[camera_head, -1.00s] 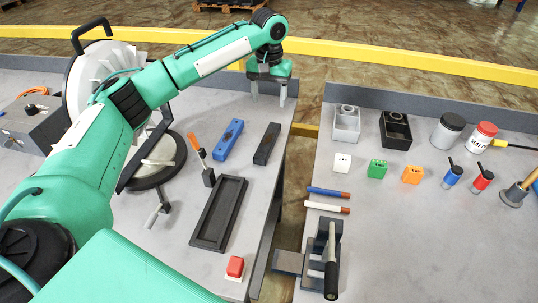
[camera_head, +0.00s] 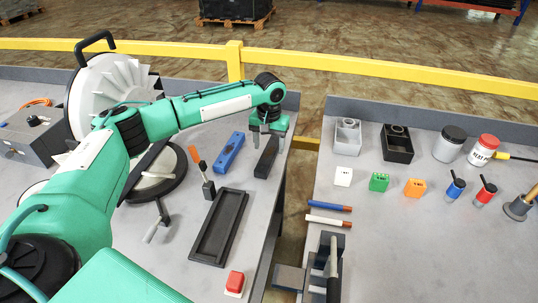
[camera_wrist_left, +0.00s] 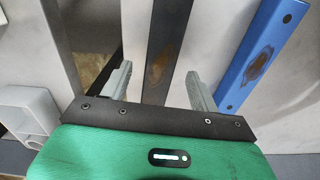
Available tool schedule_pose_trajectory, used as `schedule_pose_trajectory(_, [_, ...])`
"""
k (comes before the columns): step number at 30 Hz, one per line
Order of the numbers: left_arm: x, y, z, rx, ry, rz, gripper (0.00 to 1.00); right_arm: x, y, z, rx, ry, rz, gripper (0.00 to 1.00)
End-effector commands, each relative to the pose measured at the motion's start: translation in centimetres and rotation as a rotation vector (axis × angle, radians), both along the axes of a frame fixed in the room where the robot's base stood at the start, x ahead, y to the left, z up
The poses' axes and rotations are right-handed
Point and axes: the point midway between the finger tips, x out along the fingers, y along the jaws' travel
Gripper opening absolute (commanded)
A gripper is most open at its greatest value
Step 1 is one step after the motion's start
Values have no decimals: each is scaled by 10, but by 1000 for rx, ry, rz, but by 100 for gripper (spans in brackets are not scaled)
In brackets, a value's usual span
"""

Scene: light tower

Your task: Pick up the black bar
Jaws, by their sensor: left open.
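The black bar (camera_head: 266,158) lies on the left table, to the right of the blue bar (camera_head: 229,152). My left gripper (camera_head: 268,143) is over the far end of the black bar, and its fingers point down. In the left wrist view the gripper (camera_wrist_left: 160,85) is open, and the black bar (camera_wrist_left: 166,35) runs between its two fingers with a brown worn patch on it. The blue bar (camera_wrist_left: 262,55) shows there to the right of the fingers. I cannot tell how high the fingertips are above the table. My right gripper is not in view.
A black tray (camera_head: 206,252), a red button (camera_head: 235,281) and an orange-handled tool (camera_head: 195,155) are on the left table. A gap separates it from the right table (camera_head: 420,240), which holds a grey box (camera_head: 348,138), a black box (camera_head: 397,145), coloured blocks and jars.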

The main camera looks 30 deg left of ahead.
Motion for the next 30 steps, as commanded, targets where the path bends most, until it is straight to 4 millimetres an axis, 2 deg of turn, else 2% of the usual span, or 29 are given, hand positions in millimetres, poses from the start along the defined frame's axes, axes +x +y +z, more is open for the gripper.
schedule_pose_trajectory(3, [0,0,-16,0,1,1,62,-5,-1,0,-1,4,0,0])
schedule_pose_trajectory(6, [0,0,-23,0,0,0,62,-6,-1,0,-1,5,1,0])
schedule_pose_trajectory(13, [0,0,-25,-1,-1,0,62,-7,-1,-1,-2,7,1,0])
schedule_pose_trajectory(14, [0,0,-25,-1,-1,0,58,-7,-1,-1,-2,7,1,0])
schedule_pose_trajectory(22, [0,0,-24,-1,0,0,5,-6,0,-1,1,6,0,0])
schedule_pose_trajectory(30, [0,0,-23,-2,-2,0,4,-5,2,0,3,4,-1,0])
